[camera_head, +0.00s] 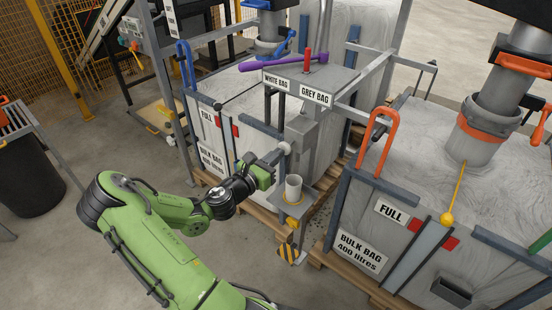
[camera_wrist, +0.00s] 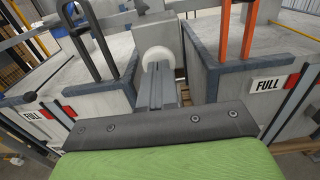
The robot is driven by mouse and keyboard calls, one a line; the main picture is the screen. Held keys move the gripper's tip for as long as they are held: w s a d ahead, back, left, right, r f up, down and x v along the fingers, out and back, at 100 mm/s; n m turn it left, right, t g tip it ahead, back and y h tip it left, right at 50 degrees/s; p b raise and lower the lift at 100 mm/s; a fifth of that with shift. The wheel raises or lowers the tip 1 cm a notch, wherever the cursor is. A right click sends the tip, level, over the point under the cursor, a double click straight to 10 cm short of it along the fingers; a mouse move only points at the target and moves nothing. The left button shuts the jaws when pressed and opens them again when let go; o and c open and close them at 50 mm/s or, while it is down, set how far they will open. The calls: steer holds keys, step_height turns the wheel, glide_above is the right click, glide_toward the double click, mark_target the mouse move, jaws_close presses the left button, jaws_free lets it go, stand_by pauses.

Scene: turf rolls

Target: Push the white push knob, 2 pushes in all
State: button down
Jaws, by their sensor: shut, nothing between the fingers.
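The white push knob (camera_wrist: 158,56) is a round, pale disc straight beyond my fingertips in the wrist view. In the head view the knob (camera_head: 286,147) shows on the grey post between the two bulk bags. My gripper (camera_head: 279,154) is shut and empty, its fingers pointing at the knob. In the wrist view the gripper (camera_wrist: 161,68) covers the knob's lower part. The fingertips are very close to the knob; I cannot tell whether they touch it.
Bulk bags in grey frames stand left and right, with a blue handle (camera_head: 186,64) and an orange handle (camera_head: 380,138).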

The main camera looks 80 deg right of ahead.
steer(key=shift+s+d, duration=0.1)
steer(key=shift+d, duration=0.1)
